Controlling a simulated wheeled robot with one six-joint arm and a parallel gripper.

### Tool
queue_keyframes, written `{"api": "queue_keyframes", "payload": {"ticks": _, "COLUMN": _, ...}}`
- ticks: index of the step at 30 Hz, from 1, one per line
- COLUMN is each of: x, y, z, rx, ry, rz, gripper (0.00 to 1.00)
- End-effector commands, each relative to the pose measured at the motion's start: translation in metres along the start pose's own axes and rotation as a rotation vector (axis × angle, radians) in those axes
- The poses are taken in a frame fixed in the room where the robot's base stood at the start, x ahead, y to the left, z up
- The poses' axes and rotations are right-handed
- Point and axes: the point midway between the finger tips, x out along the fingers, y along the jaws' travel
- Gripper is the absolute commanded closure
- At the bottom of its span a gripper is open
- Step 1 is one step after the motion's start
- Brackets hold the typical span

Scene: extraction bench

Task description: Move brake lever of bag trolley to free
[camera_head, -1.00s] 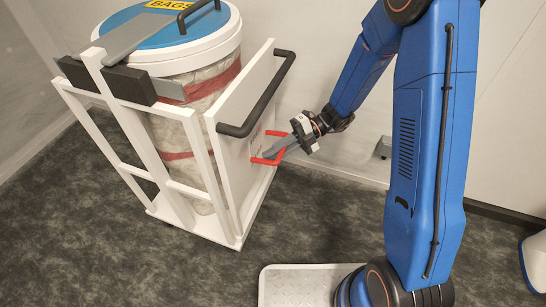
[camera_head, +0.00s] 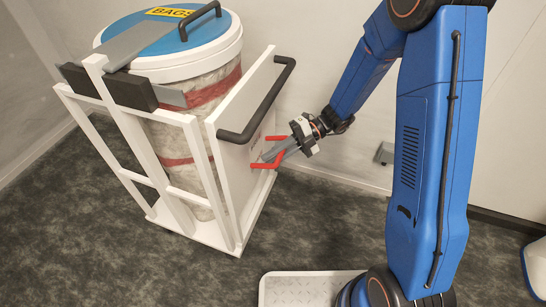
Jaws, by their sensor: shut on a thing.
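The bag trolley (camera_head: 237,215) is a white frame at left holding a lidded bag drum. Its brake lever (camera_head: 284,146) appears as a red U-shaped bar on the trolley's right-hand side panel, below the black push handle. My gripper (camera_head: 274,154) reaches in from the right, its grey jaws shut on the outer bar of the red lever. The jaws partly cover the bar. The lever's two arms run from the bar to the panel. The lever's markings are too small to read.
The black push handle (camera_head: 262,105) juts out above my gripper. The drum has a blue lid (camera_head: 165,45) marked "BAGS". The wall (camera_head: 310,75) stands close behind. Dark floor (camera_head: 310,230) is free right of the trolley.

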Motion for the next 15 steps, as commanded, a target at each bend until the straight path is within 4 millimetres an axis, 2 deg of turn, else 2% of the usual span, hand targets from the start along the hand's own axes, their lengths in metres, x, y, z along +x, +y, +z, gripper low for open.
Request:
{"api": "queue_keyframes", "payload": {"ticks": 3, "x": -0.0001, "y": 0.0006, "z": 0.0006, "rx": -0.001, "ry": -0.001, "rz": 0.001, "gripper": 1.0}}
{"api": "queue_keyframes", "payload": {"ticks": 4, "x": -0.0001, "y": 0.0006, "z": 0.0006, "rx": -0.002, "ry": -0.001, "rz": 0.0, "gripper": 0.79}}
{"api": "queue_keyframes", "payload": {"ticks": 6, "x": -0.0001, "y": 0.0005, "z": 0.0006, "rx": -0.001, "ry": -0.001, "rz": 0.0, "gripper": 0.68}}
{"api": "queue_keyframes", "payload": {"ticks": 15, "x": -0.0011, "y": 0.0001, "z": 0.0004, "rx": -0.001, "ry": -0.001, "rz": 0.0, "gripper": 0.68}}
